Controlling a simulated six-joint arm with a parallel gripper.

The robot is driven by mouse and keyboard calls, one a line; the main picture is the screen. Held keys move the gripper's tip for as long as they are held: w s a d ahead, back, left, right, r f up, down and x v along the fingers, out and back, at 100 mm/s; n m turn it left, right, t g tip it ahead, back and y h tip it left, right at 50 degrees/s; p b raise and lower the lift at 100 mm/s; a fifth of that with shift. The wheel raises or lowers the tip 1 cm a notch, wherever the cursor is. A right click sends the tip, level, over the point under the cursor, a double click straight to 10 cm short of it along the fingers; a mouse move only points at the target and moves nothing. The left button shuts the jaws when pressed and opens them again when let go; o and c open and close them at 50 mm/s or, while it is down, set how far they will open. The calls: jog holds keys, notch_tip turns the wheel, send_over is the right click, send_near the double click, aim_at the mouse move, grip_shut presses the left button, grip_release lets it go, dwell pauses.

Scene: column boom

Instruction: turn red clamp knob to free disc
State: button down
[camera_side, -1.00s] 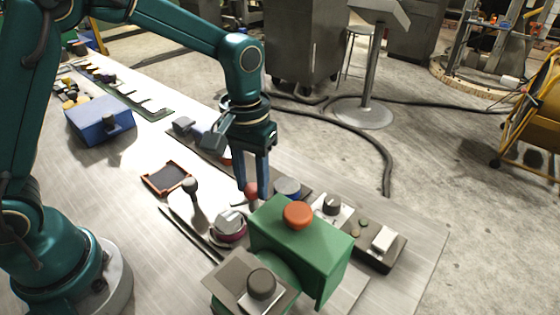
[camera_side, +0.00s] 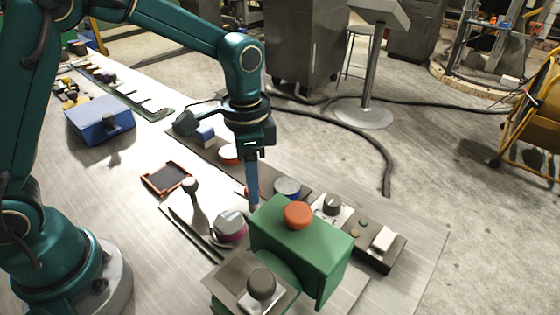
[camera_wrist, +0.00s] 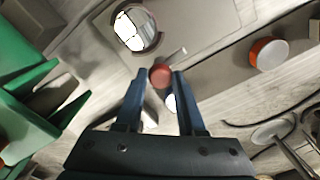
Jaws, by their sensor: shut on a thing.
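The red clamp knob (camera_wrist: 160,76) sits between my two blue fingertips in the wrist view. My gripper (camera_side: 253,196) points straight down and is shut on the knob; in the side view one finger stands in front and hides most of the knob. A round piece with a silver top and a purple rim (camera_side: 230,226) lies just lower left of my gripper. A round piece with a bright top and dark reddish rim also shows in the wrist view (camera_wrist: 136,28). I cannot tell for sure whether the clamp holds that piece.
A green housing with an orange button (camera_side: 298,215) stands close at the lower right. A blue-rimmed round piece (camera_side: 287,187) is just right of my gripper. An orange-rimmed white disc (camera_side: 228,154) lies behind. An upright round-headed peg (camera_side: 190,185) stands to the left.

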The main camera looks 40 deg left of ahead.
jog(key=shift+m, duration=0.6)
jog(key=c, duration=0.5)
grip_release()
jog(key=shift+r, duration=0.1)
jog(key=shift+r, duration=2.5)
